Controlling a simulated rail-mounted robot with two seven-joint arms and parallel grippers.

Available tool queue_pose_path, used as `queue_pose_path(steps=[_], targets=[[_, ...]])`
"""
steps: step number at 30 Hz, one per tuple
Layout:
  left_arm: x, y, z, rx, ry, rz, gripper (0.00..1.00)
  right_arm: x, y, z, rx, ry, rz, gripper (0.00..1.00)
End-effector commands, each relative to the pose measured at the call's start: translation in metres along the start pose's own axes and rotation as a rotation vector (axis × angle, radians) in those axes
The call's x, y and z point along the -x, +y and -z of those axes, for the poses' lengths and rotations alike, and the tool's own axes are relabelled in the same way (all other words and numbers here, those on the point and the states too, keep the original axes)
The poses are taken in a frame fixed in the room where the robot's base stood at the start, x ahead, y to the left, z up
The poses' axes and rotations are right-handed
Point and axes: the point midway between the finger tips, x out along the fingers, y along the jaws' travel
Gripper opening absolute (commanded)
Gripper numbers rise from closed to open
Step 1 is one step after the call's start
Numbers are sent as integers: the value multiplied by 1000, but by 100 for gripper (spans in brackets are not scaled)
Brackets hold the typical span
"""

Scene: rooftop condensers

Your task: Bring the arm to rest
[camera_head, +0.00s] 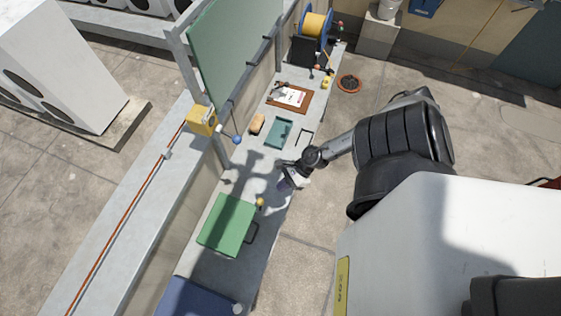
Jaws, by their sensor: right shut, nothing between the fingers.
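My right arm reaches out from the right side over the long grey bench (215,262). Its gripper (284,186) hangs low over the bench's front edge, between the green case and the teal tray. It is shut and holds nothing. The fingertips are small and partly in shadow, so I cannot tell whether they touch the bench. My left gripper is not in view.
A green case (227,222) and a teal tray (278,134) lie on the bench near the gripper. Farther back are a clipboard (291,96) and a yellow cable reel (315,25). A yellow box (202,120) sits on the parapet. Paved floor (325,215) is clear.

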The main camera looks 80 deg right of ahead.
Motion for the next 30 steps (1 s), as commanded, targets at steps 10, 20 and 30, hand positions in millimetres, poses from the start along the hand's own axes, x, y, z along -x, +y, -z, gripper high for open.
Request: queue_pose_path(steps=[10,20,30], targets=[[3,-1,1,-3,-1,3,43,4,1,-2,3,1,-4,0],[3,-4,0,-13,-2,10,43,4,1,-2,2,1,-4,0],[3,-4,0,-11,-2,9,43,4,-2,-2,-136,0,17,0]])
